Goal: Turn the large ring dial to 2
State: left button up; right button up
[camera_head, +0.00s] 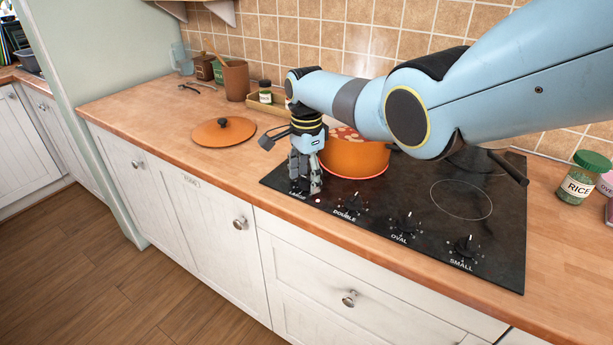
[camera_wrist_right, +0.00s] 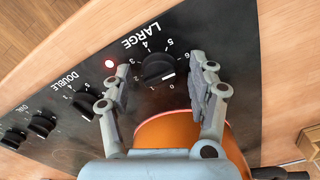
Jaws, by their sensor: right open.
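The large ring dial (camera_wrist_right: 158,68) is a black knob under the "LARGE" label in the right wrist view. Its white mark points toward the 0. The 2 (camera_wrist_right: 137,76) is printed on the other side of the 1. My right gripper (camera_wrist_right: 164,72) is open, with one finger on each side of the dial; I cannot tell whether they touch it. In the head view my right gripper (camera_head: 305,180) points down at the hob's front left corner and hides the dial. My left gripper is not in view.
An orange pot (camera_head: 354,155) stands on the black hob (camera_head: 425,215) just behind the gripper, with a red glow at its base. A red light (camera_wrist_right: 109,64) is lit beside the dial. The double dial (camera_wrist_right: 87,98) is nearby. An orange lid (camera_head: 222,132) lies on the counter.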

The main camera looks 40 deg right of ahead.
jog(key=c, duration=1.1)
jog(key=shift+c, duration=0.2)
